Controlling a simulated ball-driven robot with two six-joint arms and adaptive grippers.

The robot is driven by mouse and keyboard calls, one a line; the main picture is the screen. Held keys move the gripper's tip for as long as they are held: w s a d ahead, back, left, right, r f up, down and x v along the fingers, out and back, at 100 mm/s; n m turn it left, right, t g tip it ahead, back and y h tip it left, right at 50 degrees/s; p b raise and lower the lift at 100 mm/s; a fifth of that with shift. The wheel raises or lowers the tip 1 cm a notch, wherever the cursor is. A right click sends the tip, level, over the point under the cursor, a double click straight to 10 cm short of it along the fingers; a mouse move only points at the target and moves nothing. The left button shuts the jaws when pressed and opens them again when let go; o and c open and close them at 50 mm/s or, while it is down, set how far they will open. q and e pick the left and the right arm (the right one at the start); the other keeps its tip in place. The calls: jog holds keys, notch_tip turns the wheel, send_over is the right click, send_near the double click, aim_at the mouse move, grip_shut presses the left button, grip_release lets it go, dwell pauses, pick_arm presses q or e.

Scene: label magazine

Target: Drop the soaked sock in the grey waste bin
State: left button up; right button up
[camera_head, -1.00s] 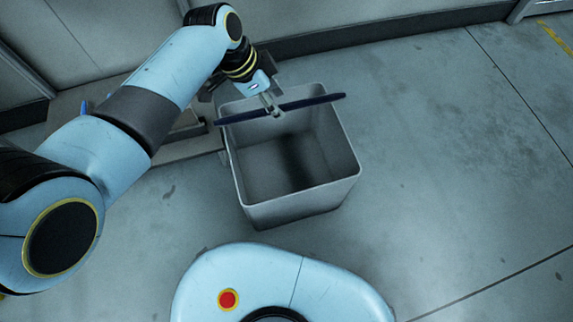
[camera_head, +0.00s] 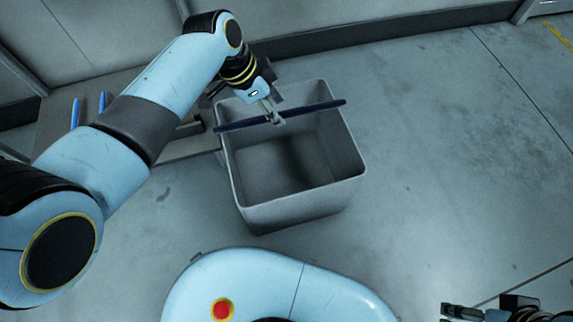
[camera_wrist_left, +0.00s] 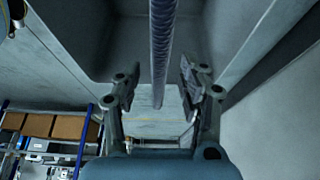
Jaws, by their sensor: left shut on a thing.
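The soaked sock is a long, thin, dark navy strip (camera_head: 318,109), lying nearly level across the opening of the grey waste bin (camera_head: 300,211). My left gripper (camera_head: 277,119) is shut on the sock near its middle, over the back part of the bin's opening. In the left wrist view the sock (camera_wrist_left: 162,50) runs between the two fingers of the left gripper (camera_wrist_left: 158,97). The bin's inside looks empty, with a dark shadow in it. My right gripper (camera_head: 462,312) shows only partly at the bottom right edge, and its jaws are unclear.
A low bench or ledge (camera_head: 182,148) with blue upright parts (camera_head: 76,113) stands left of the bin, behind my left arm. A wall runs along the back. The concrete floor (camera_head: 440,150) right of the bin is clear.

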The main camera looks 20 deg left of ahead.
pick_arm(q)
jog(key=o, duration=1.4)
jog(key=shift+r, duration=0.1)
jog(key=v, duration=1.1)
jog(key=shift+s+a+r, duration=0.1)
jog(key=shift+a+r, duration=0.15)
jog(key=shift+r, duration=0.1)
